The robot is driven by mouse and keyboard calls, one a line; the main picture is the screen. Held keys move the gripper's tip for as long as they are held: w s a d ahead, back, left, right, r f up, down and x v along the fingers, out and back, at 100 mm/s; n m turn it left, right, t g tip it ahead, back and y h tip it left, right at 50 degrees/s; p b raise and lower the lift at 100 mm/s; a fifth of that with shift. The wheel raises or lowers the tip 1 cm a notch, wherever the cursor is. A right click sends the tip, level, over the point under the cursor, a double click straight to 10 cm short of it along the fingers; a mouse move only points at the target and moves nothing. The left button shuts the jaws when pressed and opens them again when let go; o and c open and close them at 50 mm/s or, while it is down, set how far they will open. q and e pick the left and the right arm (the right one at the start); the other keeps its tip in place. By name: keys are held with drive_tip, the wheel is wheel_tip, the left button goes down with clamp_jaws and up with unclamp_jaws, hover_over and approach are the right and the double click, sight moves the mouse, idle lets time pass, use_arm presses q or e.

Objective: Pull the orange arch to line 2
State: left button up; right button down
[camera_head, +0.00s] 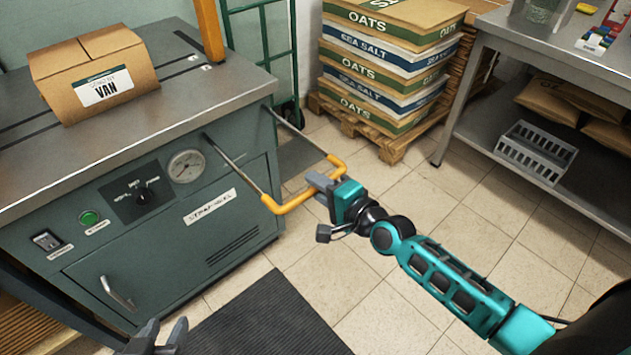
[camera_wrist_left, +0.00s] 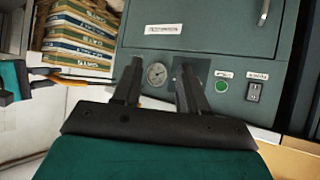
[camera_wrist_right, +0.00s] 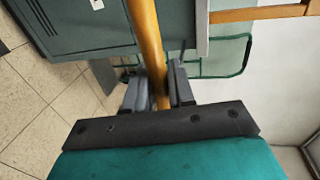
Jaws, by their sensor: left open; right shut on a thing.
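An orange arch post (camera_head: 209,30) stands on the grey top of the green strapping machine (camera_head: 100,150); its upper part is out of the head view. Small white marks (camera_head: 207,68) lie beside its foot, too small to read. An orange U-shaped handle (camera_head: 283,208) sticks out from the machine's front on two steel rods. My right gripper (camera_head: 319,187) is shut on this handle; the right wrist view shows the orange bar (camera_wrist_right: 146,45) between its fingers (camera_wrist_right: 158,88). My left gripper (camera_head: 166,331) is open and empty, low before the machine; it also shows in the left wrist view (camera_wrist_left: 157,66).
A cardboard box (camera_head: 95,75) labelled VAN sits on the machine top at left. Stacked sacks (camera_head: 390,60) stand on a pallet behind. A steel table (camera_head: 560,55) with a grey crate (camera_head: 537,150) on its lower shelf is at right. Tiled floor around my right arm is clear.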

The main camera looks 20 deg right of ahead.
use_arm(q)
drive_tip(key=shift+w+r, duration=0.1)
drive_tip(key=shift+w, duration=0.05)
use_arm(e)
drive_tip(key=shift+s+f, duration=0.15)
drive_tip(key=c, duration=1.3)
unclamp_jaws()
drive_tip(key=shift+c, duration=0.2)
drive_tip(key=shift+o, duration=0.9)
drive_tip(key=shift+s+d, duration=0.1)
drive_tip(key=shift+s, duration=0.05)
use_arm(q)
drive_tip(key=shift+s, duration=0.2)
use_arm(e)
drive_tip(key=shift+o, duration=0.3)
use_arm(q)
drive_tip(key=shift+s+a+r+p, duration=0.25)
drive_tip(key=shift+s+p, duration=0.05)
drive_tip(key=shift+p, duration=0.6)
use_arm(e)
drive_tip(key=v, duration=1.2)
drive_tip(key=shift+s, duration=0.35)
use_arm(q)
drive_tip(key=shift+w+r, duration=0.1)
drive_tip(key=shift+w, duration=0.05)
use_arm(e)
drive_tip(key=shift+d, duration=0.1)
